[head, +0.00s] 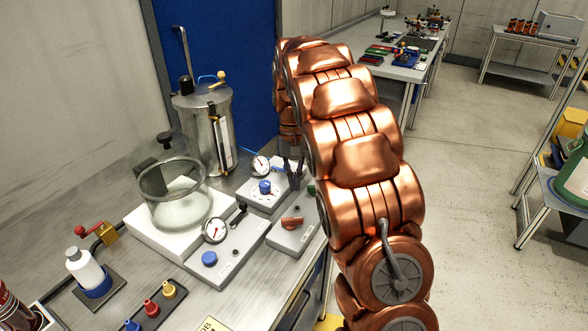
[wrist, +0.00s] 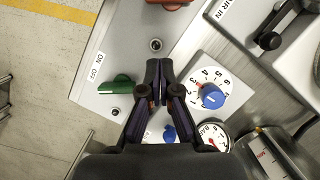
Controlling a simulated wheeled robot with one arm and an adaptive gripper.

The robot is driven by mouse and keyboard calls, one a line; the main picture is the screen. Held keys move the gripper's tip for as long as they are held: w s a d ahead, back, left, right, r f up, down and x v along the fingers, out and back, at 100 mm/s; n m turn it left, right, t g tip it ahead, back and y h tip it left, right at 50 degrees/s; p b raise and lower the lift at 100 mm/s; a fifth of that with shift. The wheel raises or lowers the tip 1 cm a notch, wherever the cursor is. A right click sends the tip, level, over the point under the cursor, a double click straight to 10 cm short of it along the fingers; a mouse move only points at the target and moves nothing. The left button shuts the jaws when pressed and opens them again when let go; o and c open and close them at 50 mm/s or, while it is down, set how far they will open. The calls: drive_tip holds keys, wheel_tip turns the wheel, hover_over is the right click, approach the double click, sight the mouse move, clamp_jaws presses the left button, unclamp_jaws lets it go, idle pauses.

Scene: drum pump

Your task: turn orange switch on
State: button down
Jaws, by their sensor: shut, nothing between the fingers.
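The orange switch (head: 292,223) sits on a grey box near the table's front edge in the head view. Only its edge shows at the top of the wrist view (wrist: 168,2). My gripper (head: 291,178) is shut and empty, pointing down behind the orange switch in the head view. In the wrist view my gripper (wrist: 159,70) has its fingertips together, between a green switch (wrist: 116,87) and a numbered dial with a blue knob (wrist: 211,96). The orange switch lies beyond the fingertips there, apart from them. The orange switch's ON/OFF label is not readable.
Pressure gauges (head: 215,229), a glass vessel (head: 173,190) and a metal cylinder (head: 205,125) crowd the table left of my arm. A black lever (wrist: 270,39) stands right of the fingertips in the wrist view. The floor (head: 470,170) to the right is clear.

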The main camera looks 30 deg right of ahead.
sight(292, 222)
drive_tip(key=p+x, duration=0.1)
drive_tip(key=x, duration=0.3)
drive_tip(key=shift+s+a+f, duration=0.15)
drive_tip(key=shift+s+f, duration=0.1)
drive_tip(key=shift+s, duration=0.05)
drive_tip(key=shift+s+a+r+p, duration=0.1)
drive_tip(key=shift+s+a+p, duration=0.2)
drive_tip(key=shift+s, duration=0.45)
drive_tip(key=shift+s+a, duration=0.3)
drive_tip(key=shift+s, duration=0.55)
